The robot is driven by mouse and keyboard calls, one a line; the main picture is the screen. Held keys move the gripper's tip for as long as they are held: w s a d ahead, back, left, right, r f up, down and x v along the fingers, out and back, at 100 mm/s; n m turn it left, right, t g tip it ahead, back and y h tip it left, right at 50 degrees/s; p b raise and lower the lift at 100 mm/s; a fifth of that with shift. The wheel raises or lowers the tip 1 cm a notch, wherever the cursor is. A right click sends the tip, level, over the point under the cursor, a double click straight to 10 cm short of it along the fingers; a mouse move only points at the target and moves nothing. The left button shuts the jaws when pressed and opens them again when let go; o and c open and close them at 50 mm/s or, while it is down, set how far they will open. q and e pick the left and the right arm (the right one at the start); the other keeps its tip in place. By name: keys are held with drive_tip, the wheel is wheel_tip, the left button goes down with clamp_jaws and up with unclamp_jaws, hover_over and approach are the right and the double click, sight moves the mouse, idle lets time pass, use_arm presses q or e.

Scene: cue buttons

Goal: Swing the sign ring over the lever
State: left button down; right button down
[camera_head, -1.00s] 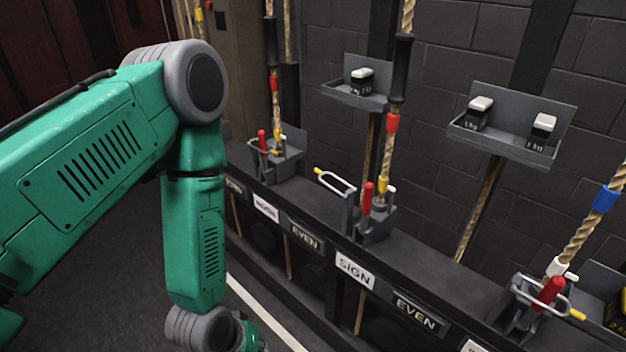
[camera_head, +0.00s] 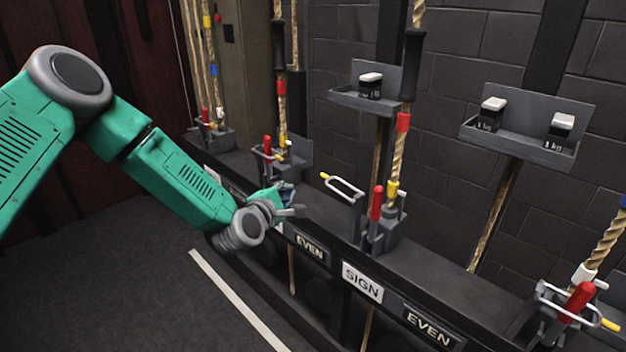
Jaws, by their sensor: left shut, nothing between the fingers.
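The SIGN station stands in the middle of the rail, above its white SIGN label (camera_head: 362,281). Its pale wire ring (camera_head: 345,187) with a yellow tip sticks out to the left, apart from the lever. Its red-handled lever (camera_head: 376,204) stands upright beside the rope. My left gripper (camera_head: 296,208) is shut and empty, just left of the ring and a little lower in the picture, apart from it. The fingers are small and partly blurred together. My right gripper does not show.
A neighbouring station with a red lever (camera_head: 267,150) stands behind my left gripper. Another station at the lower right has its ring around a red lever (camera_head: 577,301). Weight shelves (camera_head: 530,150) hang on the wall. The floor (camera_head: 140,270) in front is clear.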

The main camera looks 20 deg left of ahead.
use_arm(q)
drive_tip(key=w+d, duration=0.3)
drive_tip(key=w, duration=0.6)
drive_tip(key=shift+b, duration=0.45)
drive_tip(key=shift+r+m, duration=0.3)
drive_tip(key=shift+d+r+m+t, duration=0.1)
drive_tip(key=shift+r+m+t, duration=0.2)
drive_tip(key=shift+r, duration=0.05)
